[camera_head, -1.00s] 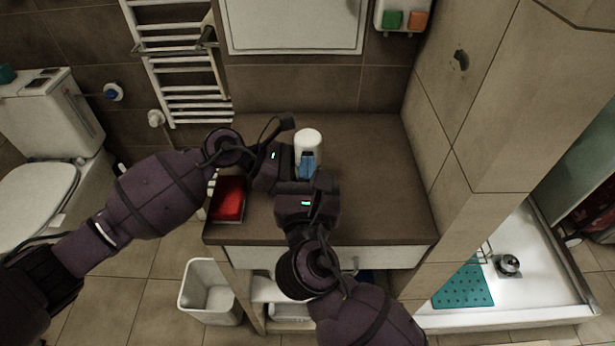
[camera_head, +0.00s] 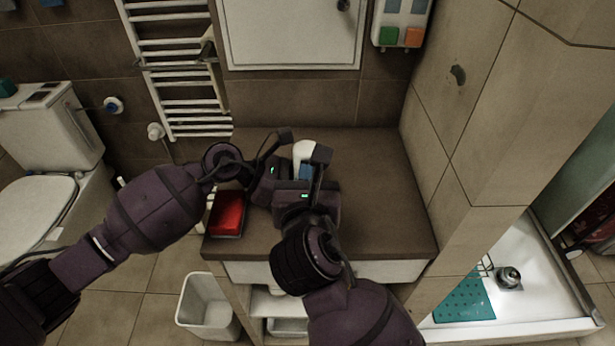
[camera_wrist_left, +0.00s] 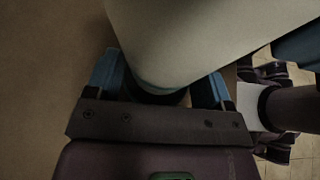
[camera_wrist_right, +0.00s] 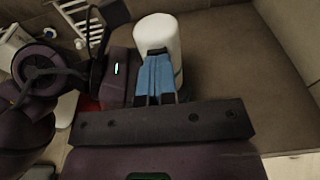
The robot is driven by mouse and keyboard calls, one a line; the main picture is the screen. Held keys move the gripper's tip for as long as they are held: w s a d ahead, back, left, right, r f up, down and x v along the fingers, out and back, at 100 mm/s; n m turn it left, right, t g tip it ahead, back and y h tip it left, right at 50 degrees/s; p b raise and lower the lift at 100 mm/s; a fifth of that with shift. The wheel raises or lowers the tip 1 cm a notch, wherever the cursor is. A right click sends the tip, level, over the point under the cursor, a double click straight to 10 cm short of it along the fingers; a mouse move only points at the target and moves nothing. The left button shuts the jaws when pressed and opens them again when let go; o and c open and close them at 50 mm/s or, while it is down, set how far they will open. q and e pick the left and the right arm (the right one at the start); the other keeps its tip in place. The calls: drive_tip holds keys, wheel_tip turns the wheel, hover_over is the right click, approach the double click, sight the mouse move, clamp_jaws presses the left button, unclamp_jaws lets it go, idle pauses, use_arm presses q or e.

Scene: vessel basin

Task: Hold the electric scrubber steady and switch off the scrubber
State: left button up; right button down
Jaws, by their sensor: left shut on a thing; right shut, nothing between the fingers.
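The white electric scrubber (camera_head: 301,152) stands on the brown counter, partly hidden behind my grippers in the head view. It fills the top of the left wrist view (camera_wrist_left: 200,40) as a large pale cylinder. My left gripper (camera_wrist_left: 165,82) is shut on the scrubber, one blue finger on each side. In the right wrist view the scrubber (camera_wrist_right: 158,38) is upright and pale. My right gripper (camera_wrist_right: 156,78) is shut and empty, its blue fingertips together in front of the scrubber's side. I cannot tell whether they touch it. The scrubber's switch cannot be made out.
A red box (camera_head: 227,214) lies on the counter (camera_head: 375,200) left of my grippers. A tiled wall (camera_head: 470,160) bounds the counter on the right. The counter's right part is clear. A white bin (camera_head: 207,306) stands on the floor below.

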use_arm(q)
drive_tip(key=shift+s, duration=0.15)
use_arm(e)
drive_tip(key=shift+f, duration=0.1)
drive_tip(key=s+r, duration=0.1)
drive_tip(key=s, duration=0.6)
drive_tip(key=shift+s+r, duration=0.15)
drive_tip(key=shift+s, duration=0.05)
use_arm(q)
drive_tip(key=o, duration=0.7)
